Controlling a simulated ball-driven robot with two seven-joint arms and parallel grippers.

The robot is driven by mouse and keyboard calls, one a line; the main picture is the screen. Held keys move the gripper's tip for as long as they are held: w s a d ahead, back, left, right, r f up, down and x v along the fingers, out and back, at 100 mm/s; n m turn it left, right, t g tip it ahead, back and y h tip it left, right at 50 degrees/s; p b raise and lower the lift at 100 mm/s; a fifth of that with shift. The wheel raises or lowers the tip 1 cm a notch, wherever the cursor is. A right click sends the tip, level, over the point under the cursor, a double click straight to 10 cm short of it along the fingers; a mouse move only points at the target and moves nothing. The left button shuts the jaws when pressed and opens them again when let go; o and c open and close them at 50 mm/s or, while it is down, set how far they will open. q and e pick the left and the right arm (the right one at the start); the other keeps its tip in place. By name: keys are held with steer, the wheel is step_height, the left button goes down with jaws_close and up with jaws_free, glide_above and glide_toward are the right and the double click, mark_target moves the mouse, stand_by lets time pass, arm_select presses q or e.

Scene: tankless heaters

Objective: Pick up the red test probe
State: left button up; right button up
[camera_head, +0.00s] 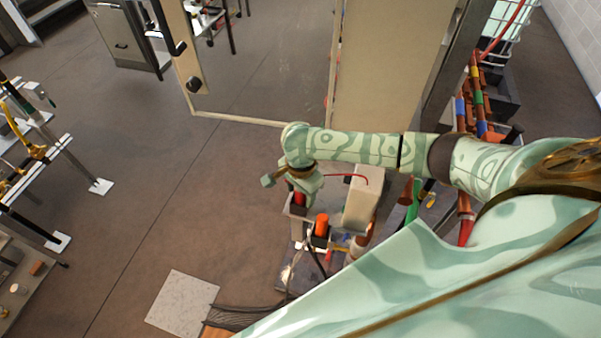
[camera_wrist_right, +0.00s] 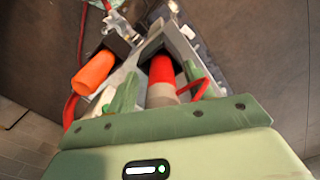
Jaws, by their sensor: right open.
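The red test probe (camera_wrist_right: 162,70) stands in a grey holder, its red end with a paler band beside it. It lies between the two green fingers of my right gripper (camera_wrist_right: 158,85), which is open around it; I cannot tell if either finger touches it. In the head view the probe (camera_head: 299,199) shows just below my right gripper (camera_head: 297,188), partly hidden by it. My left gripper is not in view.
An orange cylinder (camera_wrist_right: 93,73) sits in a neighbouring slot, left of the probe in the wrist view. Red cable (camera_wrist_right: 201,90) runs close to the right finger. A beige box (camera_head: 361,204) stands right of the holder. Open floor (camera_head: 200,200) lies to the left.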

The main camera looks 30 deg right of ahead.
steer(key=shift+w+f, duration=0.1)
steer(key=shift+w, duration=0.1)
steer(key=shift+s, duration=0.1)
jaws_close()
steer(key=shift+r, duration=0.45)
step_height(320, 180, up, 9)
steer(key=p, duration=0.3)
steer(key=shift+r, duration=0.1)
steer(key=c, duration=0.8)
jaws_free()
steer(key=shift+c, duration=0.4)
